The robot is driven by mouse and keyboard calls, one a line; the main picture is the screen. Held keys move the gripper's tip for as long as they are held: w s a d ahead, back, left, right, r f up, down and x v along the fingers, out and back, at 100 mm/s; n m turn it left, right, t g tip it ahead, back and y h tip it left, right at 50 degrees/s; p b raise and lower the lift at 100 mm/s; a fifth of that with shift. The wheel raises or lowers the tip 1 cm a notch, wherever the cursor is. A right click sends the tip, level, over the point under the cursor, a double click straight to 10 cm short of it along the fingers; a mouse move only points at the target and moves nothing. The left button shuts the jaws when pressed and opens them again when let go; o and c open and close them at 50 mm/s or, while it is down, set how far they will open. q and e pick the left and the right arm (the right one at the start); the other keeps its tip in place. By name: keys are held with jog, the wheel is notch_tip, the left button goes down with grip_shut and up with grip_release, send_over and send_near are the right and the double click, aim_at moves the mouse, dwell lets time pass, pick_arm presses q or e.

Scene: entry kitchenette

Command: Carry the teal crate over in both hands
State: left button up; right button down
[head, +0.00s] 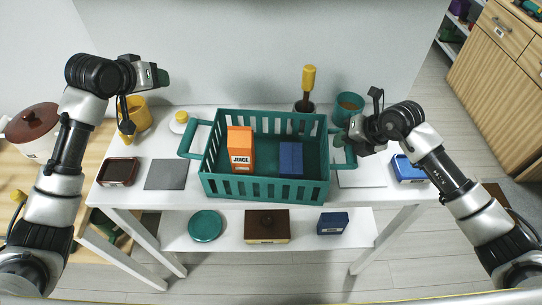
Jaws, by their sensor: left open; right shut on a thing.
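The teal crate (266,199) stands on the white table, with a loop handle at its left side (187,138) and another at its right side. An orange juice carton (240,148) and a blue box (290,158) are inside it. My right gripper (350,142) is shut on the crate's right handle and hides part of it. My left gripper (160,78) is open and empty, raised up and left of the crate, apart from the left handle.
On the white table (137,197) are a yellow mug (138,113), a white jar with yellow lid (180,121), a teal cup (347,106), a yellow-handled tool (307,80), a grey mat (166,175), a dark dish (118,171) and a blue container (408,169). A lower shelf holds several items.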

aim_at(189, 128)
pick_arm(q)
jog(key=s+d+f+g+y, duration=0.1)
jog(key=s+d+g, duration=0.1)
jog(key=s+d+f+m+g+y, duration=0.1)
jog(key=s+d+g, duration=0.1)
jog(key=s+d+f+g+y, duration=0.1)
jog(key=s+d+g, duration=0.1)
jog(key=s+d, duration=0.1)
jog(key=shift+s, duration=0.1)
jog(key=shift+x, duration=5.6)
jog(key=shift+s, duration=0.15)
jog(key=shift+c, duration=0.3)
grip_shut()
jog(key=shift+r, duration=0.25)
pick_arm(e)
jog(key=shift+r, duration=0.2)
